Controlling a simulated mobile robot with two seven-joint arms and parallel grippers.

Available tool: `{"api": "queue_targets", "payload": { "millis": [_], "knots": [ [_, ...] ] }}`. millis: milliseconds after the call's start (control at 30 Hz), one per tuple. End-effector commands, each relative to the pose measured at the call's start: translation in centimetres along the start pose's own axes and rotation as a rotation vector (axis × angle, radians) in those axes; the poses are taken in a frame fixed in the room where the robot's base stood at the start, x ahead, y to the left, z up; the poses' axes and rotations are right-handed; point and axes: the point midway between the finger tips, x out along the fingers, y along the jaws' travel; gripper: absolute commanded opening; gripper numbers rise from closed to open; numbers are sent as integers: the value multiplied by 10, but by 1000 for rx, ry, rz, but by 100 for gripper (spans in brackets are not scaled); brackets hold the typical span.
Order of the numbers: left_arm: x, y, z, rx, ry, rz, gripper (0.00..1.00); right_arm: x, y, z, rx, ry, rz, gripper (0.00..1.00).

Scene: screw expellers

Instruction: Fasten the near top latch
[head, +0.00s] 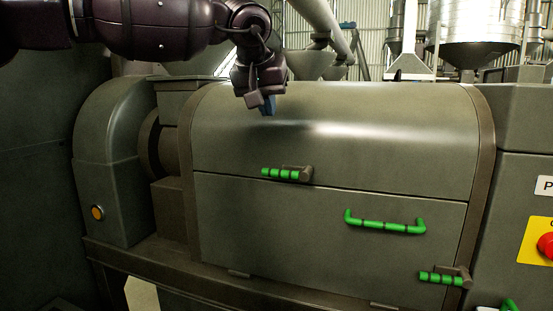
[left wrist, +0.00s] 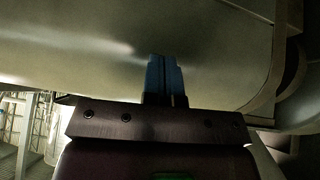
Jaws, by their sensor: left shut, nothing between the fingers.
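The near top latch (head: 286,173) has a green ribbed grip and a brown pivot block. Whether the fingertips touch the cover I cannot tell. My right gripper is not in view.
A green bar handle (head: 385,223) sticks out of the front panel. A second green latch (head: 441,278) sits at the lower right. A red button on a yellow plate (head: 537,243) is at the right edge. The space before the panel is clear.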

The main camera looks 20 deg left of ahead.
Motion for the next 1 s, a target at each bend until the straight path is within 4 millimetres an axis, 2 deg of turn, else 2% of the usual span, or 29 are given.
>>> {"api": "queue_targets", "payload": {
  "millis": [200, 633, 767, 1000],
  "knots": [
    [0, -1, 2, 85, -9, -8, 0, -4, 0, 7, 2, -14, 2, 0],
    [4, -1, 2, 89, -10, -6, 0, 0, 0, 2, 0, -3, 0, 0],
    [16, 0, 2, 90, -11, -6, 0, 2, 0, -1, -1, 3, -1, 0],
    [56, -1, 2, 90, -11, -7, 0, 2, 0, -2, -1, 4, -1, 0]
  ]
}}
